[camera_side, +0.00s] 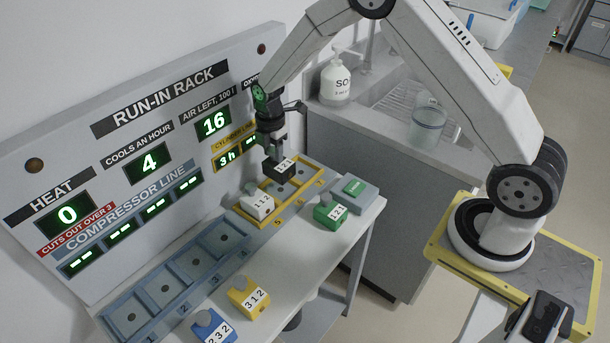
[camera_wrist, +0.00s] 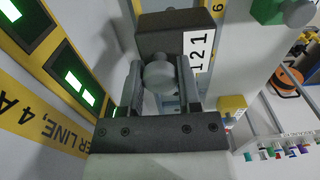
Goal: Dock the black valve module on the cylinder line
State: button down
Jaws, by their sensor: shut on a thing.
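The black valve module (camera_side: 280,170) has a white number label and is held at the yellow-framed cylinder line (camera_side: 273,222). It also shows in the wrist view (camera_wrist: 165,38), where the label reads 1 2 1. My gripper (camera_side: 272,150) is shut on its round grey knob (camera_wrist: 160,76). In the side view the module is over the far part of the cylinder line, behind the white module (camera_side: 259,207). The white module, marked 1 1 2, sits in the bay by the number 5. I cannot tell whether the black module touches the rail.
A green module (camera_side: 327,212) stands to the right, before a grey box with a green panel (camera_side: 355,187). A yellow module (camera_side: 246,296) and a blue module (camera_side: 212,328) stand at the front. The compressor line (camera_side: 165,285) has empty bays. The display board (camera_side: 125,150) rises close behind.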

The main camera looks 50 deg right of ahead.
aim_at(274, 159)
jog(key=shift+f, duration=2.65)
jog(key=shift+f, duration=0.15)
jog(key=shift+c, duration=1.1)
grip_release()
jog(key=shift+r, duration=3.85)
